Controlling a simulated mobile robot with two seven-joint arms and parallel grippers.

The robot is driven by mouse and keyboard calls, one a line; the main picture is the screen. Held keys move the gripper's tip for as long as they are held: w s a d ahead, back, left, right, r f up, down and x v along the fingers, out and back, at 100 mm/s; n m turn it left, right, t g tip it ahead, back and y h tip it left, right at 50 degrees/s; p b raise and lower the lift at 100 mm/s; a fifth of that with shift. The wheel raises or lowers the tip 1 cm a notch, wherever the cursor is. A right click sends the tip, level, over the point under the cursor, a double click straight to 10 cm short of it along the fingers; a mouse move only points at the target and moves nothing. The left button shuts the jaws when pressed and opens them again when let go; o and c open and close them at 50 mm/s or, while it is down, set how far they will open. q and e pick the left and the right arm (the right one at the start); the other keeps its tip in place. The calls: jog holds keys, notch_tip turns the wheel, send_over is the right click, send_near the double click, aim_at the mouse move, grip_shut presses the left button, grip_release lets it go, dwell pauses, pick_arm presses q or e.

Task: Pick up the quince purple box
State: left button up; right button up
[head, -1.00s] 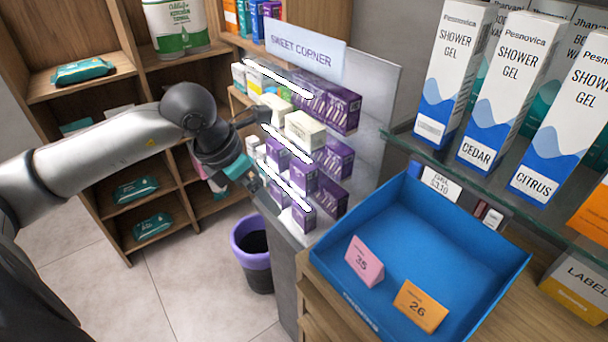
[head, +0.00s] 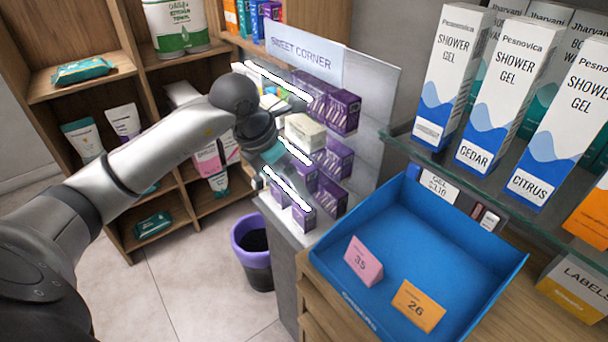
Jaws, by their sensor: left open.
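Several purple boxes stand in short rows on a small tiered rack under a "SWEET CORNER" sign (head: 302,56). One purple box (head: 343,112) is at the top right, another purple box (head: 338,158) is in the middle tier, and a purple box (head: 303,217) is at the bottom front. Their print is too small to read, so I cannot tell which is quince. My left gripper (head: 281,155) is open at the rack's left front, close to the middle tier. My wrist and gripper hide part of the rack's left side. My right gripper is not in view.
A cream box (head: 305,132) sits among the purple ones. White shelf edges front the tiers. A purple-rimmed bin (head: 252,255) stands on the floor.

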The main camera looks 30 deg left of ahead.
pick_arm(q)
jog(key=shift+w+d, duration=0.2)
jog(key=shift+w, duration=0.3)
jog(key=shift+w+d, duration=0.2)
jog(key=shift+w, duration=0.25)
jog(key=shift+w+f, duration=0.15)
jog(key=shift+f, duration=0.45)
jog(key=shift+c, duration=0.2)
jog(key=c, duration=1.4)
